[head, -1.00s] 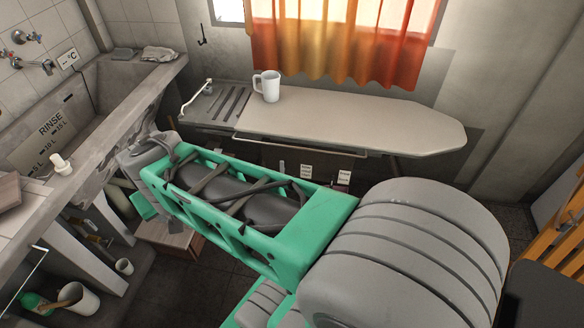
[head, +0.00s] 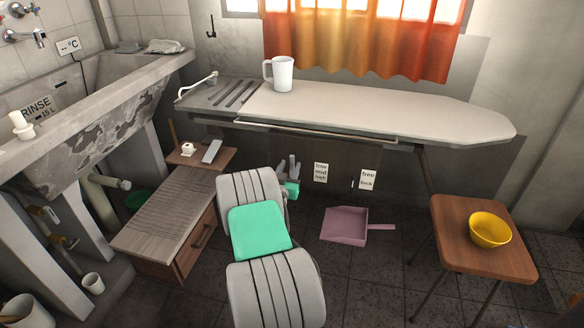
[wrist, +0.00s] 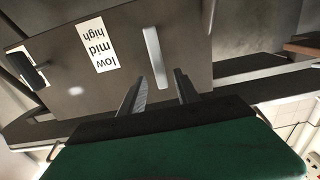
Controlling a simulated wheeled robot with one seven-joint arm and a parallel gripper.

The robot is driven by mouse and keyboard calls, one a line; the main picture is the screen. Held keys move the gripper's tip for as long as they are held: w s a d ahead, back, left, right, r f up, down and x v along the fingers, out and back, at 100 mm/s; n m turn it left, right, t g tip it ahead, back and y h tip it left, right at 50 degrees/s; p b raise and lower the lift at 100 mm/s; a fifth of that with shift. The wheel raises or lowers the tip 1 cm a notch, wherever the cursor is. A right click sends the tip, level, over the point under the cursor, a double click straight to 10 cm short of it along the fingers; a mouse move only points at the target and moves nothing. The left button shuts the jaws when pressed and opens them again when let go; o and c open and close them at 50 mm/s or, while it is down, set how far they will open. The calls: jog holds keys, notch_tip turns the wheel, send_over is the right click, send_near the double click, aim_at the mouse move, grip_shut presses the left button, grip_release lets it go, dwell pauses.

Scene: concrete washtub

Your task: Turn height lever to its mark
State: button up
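The height label (head: 321,172) reading low, mid, high is on the panel under the ironing board (head: 370,112). The same label (wrist: 97,43) appears upside down in the wrist view. Beside it in the wrist view is a pale upright bar (wrist: 153,58), which looks like the height lever. My gripper (wrist: 161,76) is open, with a finger on each side of the bar's near end; I cannot tell whether they touch it. In the head view my gripper (head: 288,162) is left of the label, and the lever cannot be made out there.
A free/lock label (head: 367,179) is to the right, and a dark knob (wrist: 27,70) shows in the wrist view. A wooden cabinet (head: 170,215) stands left of my arm. A pink dustpan (head: 345,226) and a stool (head: 490,255) with a yellow bowl (head: 490,231) are right.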

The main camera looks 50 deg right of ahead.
aim_at(292, 162)
jog(key=x, duration=0.4)
jog(key=shift+b, duration=0.3)
grip_shut()
dwell(1.1)
